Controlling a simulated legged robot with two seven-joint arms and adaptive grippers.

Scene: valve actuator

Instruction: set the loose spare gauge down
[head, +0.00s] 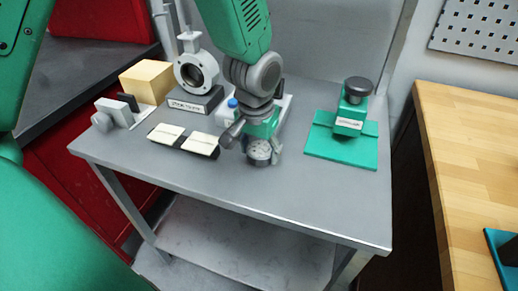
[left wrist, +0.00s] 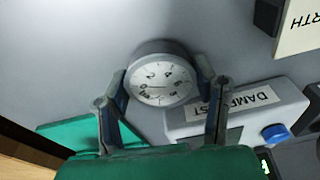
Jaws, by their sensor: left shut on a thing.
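The spare gauge (head: 259,152) is a small round grey gauge with a white numbered dial. It shows in the left wrist view (left wrist: 161,80) with its dial facing the camera. My left gripper (head: 250,143) is shut on the gauge, with one finger on each side of it. In the head view the gauge is low over the front middle of the grey table (head: 300,200); I cannot tell whether it touches the top. My right gripper is not in view.
A grey box with a blue knob (left wrist: 274,134) stands close beside the gauge. A flanged valve body (head: 196,72) and yellow block (head: 147,80) stand behind. A green device (head: 350,118) sits on a green plate at right.

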